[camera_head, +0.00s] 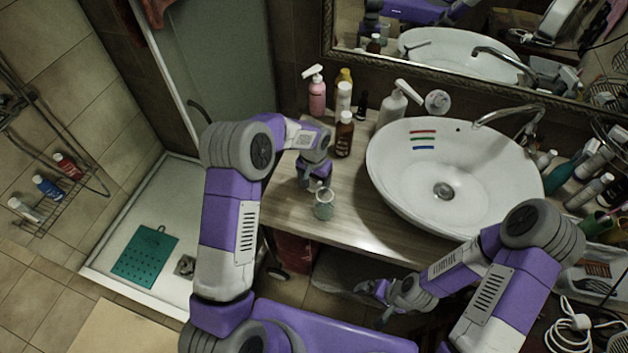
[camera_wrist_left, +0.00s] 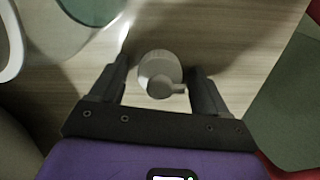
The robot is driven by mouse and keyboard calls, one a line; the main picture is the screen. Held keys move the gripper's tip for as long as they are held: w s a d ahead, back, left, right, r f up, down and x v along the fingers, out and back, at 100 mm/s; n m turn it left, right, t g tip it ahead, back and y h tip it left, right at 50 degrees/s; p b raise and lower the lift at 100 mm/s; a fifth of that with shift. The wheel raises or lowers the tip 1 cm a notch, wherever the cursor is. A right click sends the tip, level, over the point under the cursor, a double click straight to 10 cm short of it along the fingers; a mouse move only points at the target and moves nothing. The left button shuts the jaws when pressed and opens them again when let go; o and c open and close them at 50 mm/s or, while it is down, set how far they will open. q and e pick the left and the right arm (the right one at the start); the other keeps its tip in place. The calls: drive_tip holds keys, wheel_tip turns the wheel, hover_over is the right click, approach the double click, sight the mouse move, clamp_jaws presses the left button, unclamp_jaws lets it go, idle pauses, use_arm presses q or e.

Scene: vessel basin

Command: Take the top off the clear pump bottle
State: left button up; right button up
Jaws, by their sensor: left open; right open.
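The clear pump bottle (camera_head: 324,205) stands on the wooden counter near its front edge, left of the basin. In the left wrist view its round grey top (camera_wrist_left: 158,72) shows between the fingers, with a short spout pointing right. My left gripper (camera_head: 316,184) is open and points down at the bottle. Its fingers (camera_wrist_left: 160,90) lie on either side of the top, with gaps visible; their height against it is hard to judge. The gripper hides part of the bottle in the head view. My right gripper (camera_head: 370,290) is open and empty, low in front of the counter.
The white basin (camera_head: 395,185) is right of the bottle. Behind stand a brown bottle (camera_head: 344,138), a pink pump bottle (camera_head: 317,95) and a white pump bottle (camera_head: 391,108). Bare counter (camera_head: 350,215) lies between the clear bottle and the basin.

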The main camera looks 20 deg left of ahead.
use_arm(q)
drive_tip(key=shift+r, duration=0.55)
wheel_tip(320, 180, up, 11)
drive_tip(key=p, duration=0.1)
drive_tip(key=shift+r, duration=0.15)
